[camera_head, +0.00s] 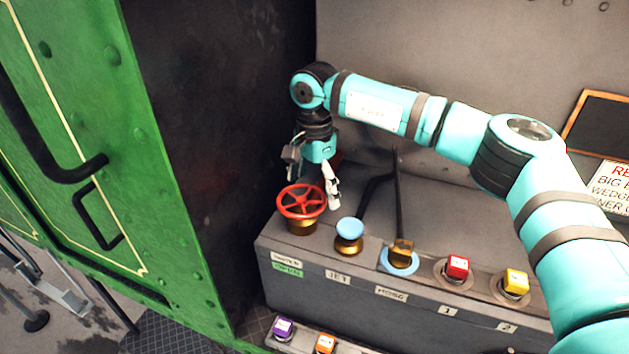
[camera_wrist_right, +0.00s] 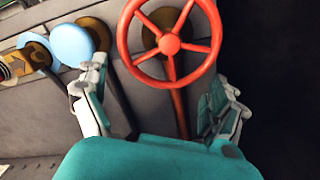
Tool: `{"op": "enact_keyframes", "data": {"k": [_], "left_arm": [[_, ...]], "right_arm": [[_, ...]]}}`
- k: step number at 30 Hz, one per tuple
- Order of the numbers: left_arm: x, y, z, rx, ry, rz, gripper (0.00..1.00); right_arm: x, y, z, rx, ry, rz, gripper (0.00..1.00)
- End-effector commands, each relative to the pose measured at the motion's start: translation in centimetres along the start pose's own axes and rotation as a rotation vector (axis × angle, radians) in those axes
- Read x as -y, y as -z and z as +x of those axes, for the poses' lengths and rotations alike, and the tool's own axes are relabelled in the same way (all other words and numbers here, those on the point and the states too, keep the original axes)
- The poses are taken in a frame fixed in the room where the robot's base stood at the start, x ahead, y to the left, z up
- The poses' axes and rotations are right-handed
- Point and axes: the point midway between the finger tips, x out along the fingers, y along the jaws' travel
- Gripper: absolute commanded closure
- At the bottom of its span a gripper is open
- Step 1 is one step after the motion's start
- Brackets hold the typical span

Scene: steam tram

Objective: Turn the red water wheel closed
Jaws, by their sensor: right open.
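The red water wheel (camera_head: 302,203) is a spoked handwheel on a brass base at the left end of the grey console. In the right wrist view the wheel (camera_wrist_right: 169,44) is at the top centre. My right gripper (camera_head: 317,182) hangs down over the wheel, its white fingertip beside the wheel's right side. In the right wrist view my right gripper (camera_wrist_right: 165,110) is open, with its fingers wide apart and the wheel ahead between them. I see no clear contact between fingers and rim. My left gripper is not in view.
A blue-topped knob (camera_head: 349,231) stands right of the wheel, with a black lever (camera_head: 399,215) beyond it. Red (camera_head: 457,268) and yellow (camera_head: 515,283) buttons sit further right. A green door (camera_head: 100,130) and a dark wall (camera_head: 220,130) stand left of the console.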

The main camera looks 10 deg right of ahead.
Motion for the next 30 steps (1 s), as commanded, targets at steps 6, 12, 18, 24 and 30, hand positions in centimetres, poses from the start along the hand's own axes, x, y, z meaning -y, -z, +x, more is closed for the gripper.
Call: {"op": "enact_keyframes", "data": {"k": [6, 12, 18, 24, 30], "left_arm": [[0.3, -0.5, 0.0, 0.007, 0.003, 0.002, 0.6], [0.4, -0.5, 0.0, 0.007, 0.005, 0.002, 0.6], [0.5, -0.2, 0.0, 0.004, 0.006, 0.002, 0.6], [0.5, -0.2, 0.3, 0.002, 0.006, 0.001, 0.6], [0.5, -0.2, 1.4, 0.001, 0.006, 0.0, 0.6]], "right_arm": [[0.0, 0.0, 0.1, 0.0, 0.0, 0.0, 0.04], [0.0, 0.0, 0.0, 0.0, 0.0, 0.0, 0.3], [-0.1, 0.0, 0.1, 0.0, -0.003, -0.001, 0.54], [-0.2, 0.0, 0.3, 0.0, -0.006, 0.012, 0.54], [-0.5, 0.0, 0.6, 0.0, -0.008, 0.085, 0.54]]}}
